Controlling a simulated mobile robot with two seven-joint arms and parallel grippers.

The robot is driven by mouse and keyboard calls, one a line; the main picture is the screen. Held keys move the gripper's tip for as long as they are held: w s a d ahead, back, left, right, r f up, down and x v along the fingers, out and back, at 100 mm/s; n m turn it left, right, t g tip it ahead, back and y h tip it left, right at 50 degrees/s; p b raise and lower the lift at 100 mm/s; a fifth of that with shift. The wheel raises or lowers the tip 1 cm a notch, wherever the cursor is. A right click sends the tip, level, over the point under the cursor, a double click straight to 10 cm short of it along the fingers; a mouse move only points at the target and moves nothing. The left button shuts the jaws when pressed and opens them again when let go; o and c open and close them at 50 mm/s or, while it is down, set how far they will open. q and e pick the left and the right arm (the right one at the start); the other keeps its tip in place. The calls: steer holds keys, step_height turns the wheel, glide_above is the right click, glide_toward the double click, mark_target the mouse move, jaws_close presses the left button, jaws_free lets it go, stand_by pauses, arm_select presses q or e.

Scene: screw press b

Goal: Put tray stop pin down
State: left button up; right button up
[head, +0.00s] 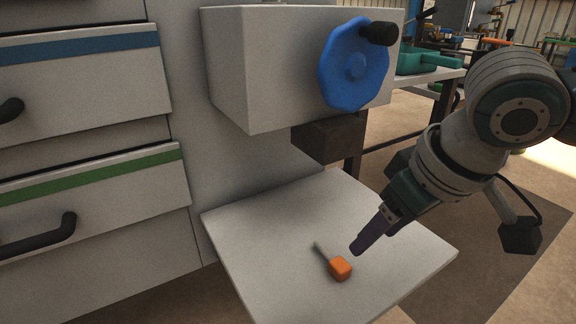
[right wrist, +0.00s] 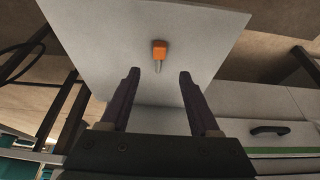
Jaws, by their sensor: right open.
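The tray stop pin (head: 340,268) has an orange block head and a thin grey shaft. It lies on its side on the pale grey tray (head: 290,215) under the press. My right gripper (head: 358,249) is just to the right of the pin in the head view, apart from it. In the right wrist view the pin (right wrist: 159,52) lies on the tray (right wrist: 205,35) beyond the gap between the two fingers. That gripper (right wrist: 159,78) is open with nothing between its fingertips. My left gripper is not in view.
The press housing (head: 290,60) with a blue handwheel (head: 355,65) hangs above the tray's back. A dark block (head: 328,138) sits below the housing. Drawers with black handles (head: 40,238) stand at the left. A table with a green item (head: 428,62) stands behind. The rest of the tray is clear.

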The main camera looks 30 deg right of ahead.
steer(key=s+a+f+n+y, duration=0.1)
steer(key=s+a+n, duration=0.1)
steer(key=s+a, duration=0.45)
steer(key=s+g+h, duration=0.1)
steer(key=s, duration=0.8)
steer(key=shift+s+a+m, duration=0.15)
steer(key=shift+a+m, duration=0.25)
steer(key=shift+f, duration=0.1)
